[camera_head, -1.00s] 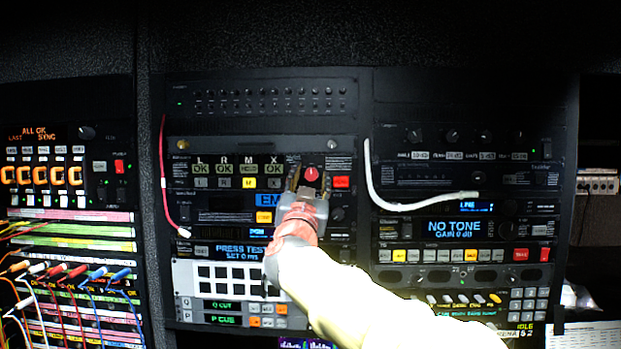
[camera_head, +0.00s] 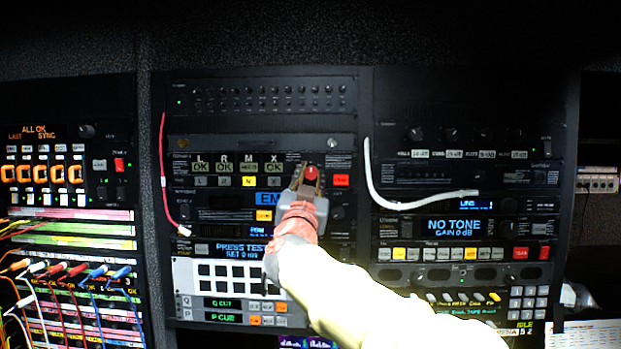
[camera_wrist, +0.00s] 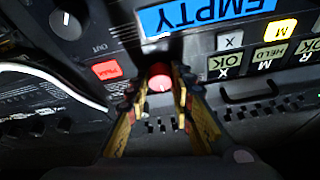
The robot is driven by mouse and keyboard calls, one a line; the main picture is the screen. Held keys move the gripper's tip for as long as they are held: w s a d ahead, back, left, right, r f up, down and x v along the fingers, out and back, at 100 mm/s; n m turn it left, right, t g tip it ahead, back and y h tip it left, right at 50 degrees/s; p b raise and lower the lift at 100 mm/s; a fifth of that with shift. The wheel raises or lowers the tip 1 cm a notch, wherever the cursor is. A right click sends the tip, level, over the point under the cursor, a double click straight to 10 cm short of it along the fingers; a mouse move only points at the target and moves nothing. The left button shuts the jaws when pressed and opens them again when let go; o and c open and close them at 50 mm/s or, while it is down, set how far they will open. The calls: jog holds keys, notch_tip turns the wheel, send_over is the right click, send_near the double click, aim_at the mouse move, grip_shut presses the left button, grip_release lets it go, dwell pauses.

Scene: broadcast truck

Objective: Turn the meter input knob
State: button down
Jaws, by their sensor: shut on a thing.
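The red round knob (camera_head: 311,172) sits on the panel with the L, R, M, X buttons, left of a lit red button (camera_head: 341,180). I take it to be the meter input knob; its label is not readable. My gripper (camera_head: 309,179) comes from below, with its two fingers shut on the knob's sides. In the wrist view the red knob (camera_wrist: 160,79) shows between the fingertips, with a pale pointer mark on its face. The fingers hide part of its sides.
A white cable (camera_head: 374,185) hangs right of my gripper, and a red cable (camera_head: 163,180) hangs at the left. A black knob (camera_head: 338,213) is just below right of the red one. An "EMPTY" display (camera_wrist: 205,14) shows in the wrist view.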

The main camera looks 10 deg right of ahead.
jog(key=shift+m, duration=0.4)
jog(key=m+h, duration=0.1)
jog(key=m, duration=0.1)
jog(key=m+g+h+p, duration=0.1)
jog(key=m, duration=0.1)
jog(key=shift+a+r+m+g, duration=0.1)
jog(key=shift+a+m+g, duration=0.1)
jog(key=shift+m+g, duration=0.15)
jog(key=shift+m+g+h+p, duration=0.4)
jog(key=shift+m+g+h, duration=0.25)
jog(key=shift+m, duration=1.05)
jog(key=shift+m+g+h+p, duration=0.45)
jog(key=shift+m+g, duration=0.25)
jog(key=shift+m, duration=0.95)
jog(key=c, duration=1.6)
grip_release()
jog(key=shift+o, duration=0.2)
jog(key=shift+a, duration=0.1)
